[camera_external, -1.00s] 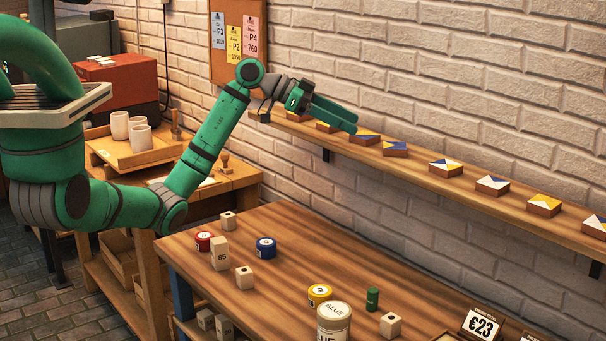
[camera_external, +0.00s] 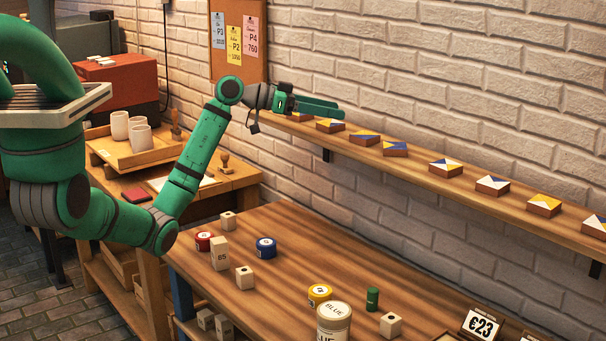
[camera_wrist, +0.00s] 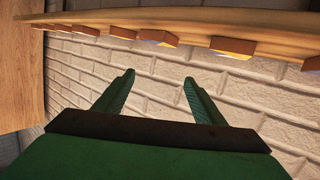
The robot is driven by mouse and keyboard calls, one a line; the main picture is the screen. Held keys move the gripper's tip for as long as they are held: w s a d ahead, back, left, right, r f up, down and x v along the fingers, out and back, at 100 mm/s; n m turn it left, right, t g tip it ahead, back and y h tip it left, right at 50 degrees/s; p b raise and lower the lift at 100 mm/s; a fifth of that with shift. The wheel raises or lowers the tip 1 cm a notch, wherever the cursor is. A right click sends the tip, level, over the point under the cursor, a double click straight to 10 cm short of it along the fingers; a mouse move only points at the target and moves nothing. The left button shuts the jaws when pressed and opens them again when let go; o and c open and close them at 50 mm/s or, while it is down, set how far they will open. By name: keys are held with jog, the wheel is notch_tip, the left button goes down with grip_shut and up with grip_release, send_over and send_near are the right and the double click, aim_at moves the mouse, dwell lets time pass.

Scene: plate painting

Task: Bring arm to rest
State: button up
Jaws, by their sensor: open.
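My green arm reaches to the right from the left side of the external view. My gripper (camera_external: 340,111) is held level in front of the left end of the wall shelf. In the wrist view, the two green fingers of my gripper (camera_wrist: 158,82) stand wide apart with nothing between them, and the brick wall shows beyond. The gripper is open and empty. In the external view it overlaps the shelf's far left part, and I cannot tell the exact gap between them.
The wall shelf (camera_external: 410,171) holds several painted tiles (camera_external: 445,168). The workbench (camera_external: 330,245) below carries paint tins, including a blue one (camera_external: 334,322), and pale blocks (camera_external: 245,277). A side table holds a wooden tray (camera_external: 145,157) with white cups.

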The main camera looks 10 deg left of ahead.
jog(key=w+a+f+n+t+y, duration=0.1)
jog(key=w+a+f+n+t, duration=0.1)
jog(key=w+a+n+t, duration=0.6)
jog(key=w+a+f+n+t, duration=0.1)
jog(key=w+a+f+t, duration=0.15)
jog(key=a, duration=0.85)
jog(key=s+a+f+n+t+y, duration=0.2)
jog(key=a+f+n+t+y, duration=0.3)
jog(key=a+f, duration=0.55)
jog(key=s+a+f+n+g+y, duration=0.1)
jog(key=s+a+f+n+y, duration=0.3)
jog(key=s+f, duration=0.75)
jog(key=s+a+f+m+g+y, duration=0.1)
jog(key=s+a+f+y, duration=0.2)
jog(key=s+a+f, duration=0.6)
jog(key=s+a+m+g+y, duration=0.1)
jog(key=s+m+y, duration=0.1)
jog(key=s, duration=2.9)
jog(key=shift+s+a, duration=0.15)
jog(key=shift+a, duration=0.05)
jog(key=shift+f+g, duration=0.1)
jog(key=shift+g, duration=0.15)
